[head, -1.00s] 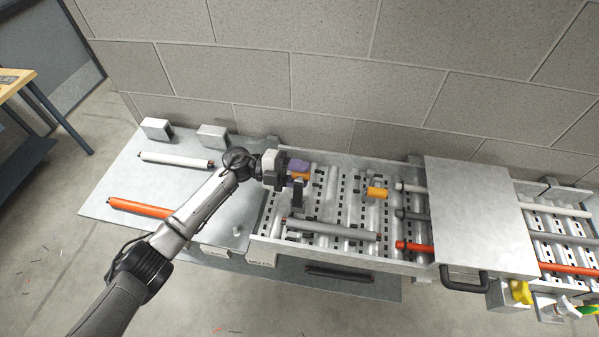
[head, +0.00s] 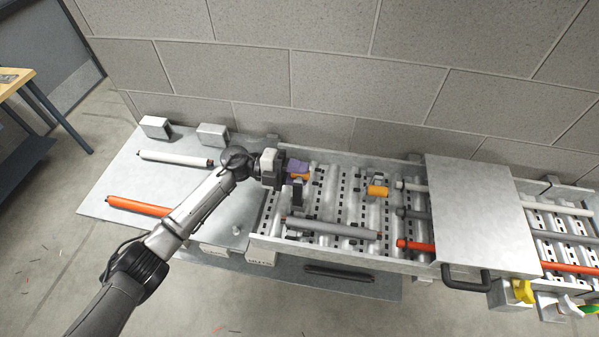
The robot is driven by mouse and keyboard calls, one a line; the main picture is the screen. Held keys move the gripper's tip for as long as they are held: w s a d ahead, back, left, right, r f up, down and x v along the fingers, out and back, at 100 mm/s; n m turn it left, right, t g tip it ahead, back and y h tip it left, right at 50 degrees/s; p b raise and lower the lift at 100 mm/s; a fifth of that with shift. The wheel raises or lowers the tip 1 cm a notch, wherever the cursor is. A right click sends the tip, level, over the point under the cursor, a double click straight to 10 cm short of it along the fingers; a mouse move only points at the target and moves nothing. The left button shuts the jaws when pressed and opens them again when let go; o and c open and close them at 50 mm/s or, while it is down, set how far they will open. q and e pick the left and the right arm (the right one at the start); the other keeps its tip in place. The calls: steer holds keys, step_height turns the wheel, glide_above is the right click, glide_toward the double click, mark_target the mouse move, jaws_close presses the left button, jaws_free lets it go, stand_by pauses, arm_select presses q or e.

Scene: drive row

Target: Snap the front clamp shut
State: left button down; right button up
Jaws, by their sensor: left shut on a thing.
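My left gripper (head: 294,182) is over the left end of the metal tray with slotted rows (head: 347,258). It is shut on a small orange piece (head: 303,177) with a purple part (head: 297,166) at its top; the fingers hide much of it. A second orange piece (head: 377,191) sits apart, farther right in the tray. I cannot tell for sure which of these is the front clamp. My right gripper is not in view.
A grey roller (head: 333,229) lies across the tray's front. A metal cover with a black handle (head: 466,283) closes off the right. White (head: 175,158) and orange (head: 138,206) rollers lie on the left plate. A block wall stands close behind.

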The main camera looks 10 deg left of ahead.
mark_target(295, 184)
arm_select(q)
steer(key=shift+s+d+r+m+b, duration=0.1)
steer(key=shift+s+r+m+b, duration=0.15)
steer(key=shift+s+m+b, duration=1.05)
steer(key=shift+s+r+m+b, duration=0.2)
steer(key=shift+s+m+b, duration=0.7)
steer(key=shift+m, duration=0.7)
steer(key=shift+w, duration=0.15)
steer(key=c, duration=1.2)
jaws_free()
steer(key=shift+o, duration=0.2)
steer(key=a+b, duration=0.3)
steer(key=a, duration=1)
steer(key=shift+s+a+b, duration=0.3)
steer(key=shift+s+a, duration=0.1)
steer(key=shift+s, duration=0.05)
